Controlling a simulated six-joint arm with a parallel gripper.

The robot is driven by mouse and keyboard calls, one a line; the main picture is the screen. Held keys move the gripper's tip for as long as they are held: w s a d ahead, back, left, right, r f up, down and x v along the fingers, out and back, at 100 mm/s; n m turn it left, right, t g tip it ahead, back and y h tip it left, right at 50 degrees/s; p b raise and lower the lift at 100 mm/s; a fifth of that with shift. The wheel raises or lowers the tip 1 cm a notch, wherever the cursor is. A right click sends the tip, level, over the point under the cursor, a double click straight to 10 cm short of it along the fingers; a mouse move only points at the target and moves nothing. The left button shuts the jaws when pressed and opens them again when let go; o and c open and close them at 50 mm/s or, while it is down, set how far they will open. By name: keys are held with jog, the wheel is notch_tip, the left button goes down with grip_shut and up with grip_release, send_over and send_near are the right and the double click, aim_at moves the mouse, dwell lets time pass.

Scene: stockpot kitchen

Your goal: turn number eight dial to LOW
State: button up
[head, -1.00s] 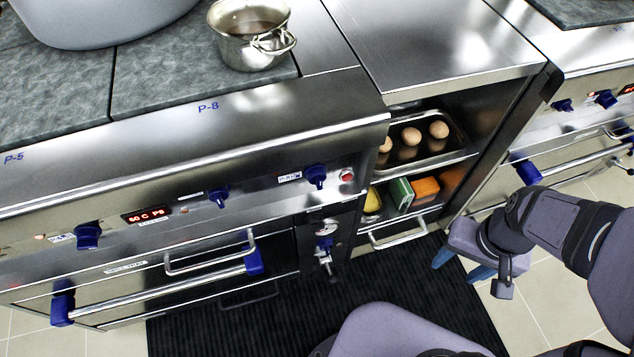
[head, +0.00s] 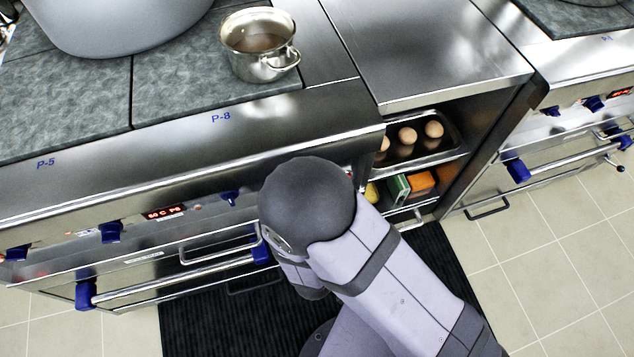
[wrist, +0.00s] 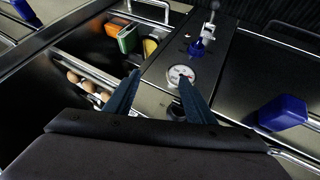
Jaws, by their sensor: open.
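In the head view, the blue dial at the right of the P-8 front panel is hidden behind my arm. Another blue dial (head: 229,197) shows just left of my arm. My gripper is hidden in the head view. In the wrist view my gripper (wrist: 160,77) is open, with its two dark blue fingers apart and nothing held. A round white gauge (wrist: 181,75) lies by the right fingertip. A small dark object (wrist: 176,108) shows between the fingers; I cannot tell whether it is the dial. The dial's setting cannot be read.
A blue valve handle (wrist: 197,47) stands beyond the gauge. A blue rail bracket (wrist: 282,112) is at the right. Shelves hold a tray of eggs (head: 407,135) and coloured boxes (head: 420,182). A steel pot (head: 258,62) stands on the P-8 hotplate (head: 185,85).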

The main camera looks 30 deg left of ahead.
jog(key=s+a+r+n+t+y+p, duration=0.2)
jog(key=a+r+n+t, duration=0.1)
jog(key=r, duration=0.4)
jog(key=s+a+r+n+t+y+p, duration=0.2)
jog(key=r+n+t, duration=0.15)
jog(key=r, duration=0.45)
jog(key=b+x, duration=0.3)
jog(key=x, duration=0.4)
jog(key=shift+w+a+f, duration=0.25)
jog(key=shift+a, duration=0.05)
jog(key=c, duration=1)
